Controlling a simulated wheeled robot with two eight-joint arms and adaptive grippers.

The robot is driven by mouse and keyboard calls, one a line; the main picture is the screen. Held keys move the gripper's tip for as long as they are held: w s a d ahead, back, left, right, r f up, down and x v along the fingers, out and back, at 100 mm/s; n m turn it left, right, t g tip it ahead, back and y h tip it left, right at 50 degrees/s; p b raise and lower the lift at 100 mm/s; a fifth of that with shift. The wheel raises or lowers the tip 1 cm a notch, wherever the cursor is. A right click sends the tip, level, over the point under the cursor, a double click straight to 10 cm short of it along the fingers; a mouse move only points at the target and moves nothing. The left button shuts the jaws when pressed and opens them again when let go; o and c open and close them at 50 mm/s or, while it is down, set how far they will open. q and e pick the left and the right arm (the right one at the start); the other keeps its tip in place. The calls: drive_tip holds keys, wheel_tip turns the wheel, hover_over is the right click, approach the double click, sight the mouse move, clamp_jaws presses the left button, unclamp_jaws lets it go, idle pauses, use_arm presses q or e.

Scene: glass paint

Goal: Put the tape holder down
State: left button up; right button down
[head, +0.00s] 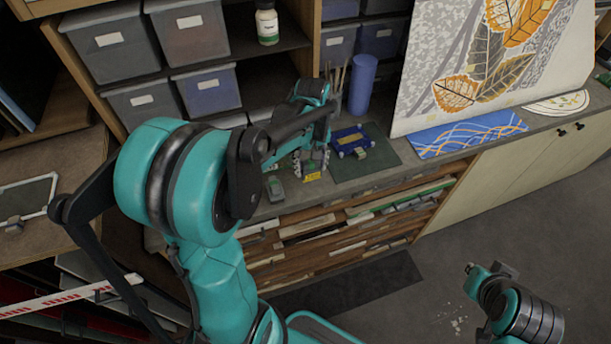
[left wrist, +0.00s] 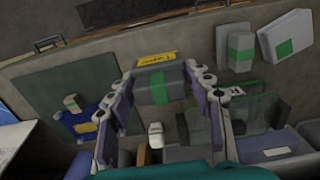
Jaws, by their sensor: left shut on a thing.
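My left gripper (head: 311,162) is low over the worktop, pointing down near its front edge. In the left wrist view its fingers (left wrist: 160,82) are shut on a grey block with a green band, which looks like the tape holder (left wrist: 160,90). In the head view the fingers mostly hide it. A yellow label (head: 312,176) lies just in front of the fingertips; it also shows in the left wrist view (left wrist: 157,60). I cannot tell whether the holder touches the worktop. Part of my right arm shows at the lower right; its jaws are not clear.
A dark green mat (head: 380,163) with a blue holder (head: 350,141) lies right of the gripper. A blue cylinder (head: 362,85) stands behind. A small grey-green item (head: 275,188) sits to the left. Grey bins (head: 205,90) fill the shelf; a leaf panel (head: 440,60) leans at right.

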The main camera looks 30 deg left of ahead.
sight(307, 174)
use_arm(q)
drive_tip(key=shift+s+a+f, duration=0.1)
drive_tip(key=shift+a+f, duration=0.35)
drive_tip(key=shift+a, duration=0.15)
drive_tip(key=shift+f+b, duration=0.5)
drive_tip(key=shift+f, duration=1.45)
drive_tip(key=shift+f, duration=0.15)
drive_tip(key=o, duration=1.1)
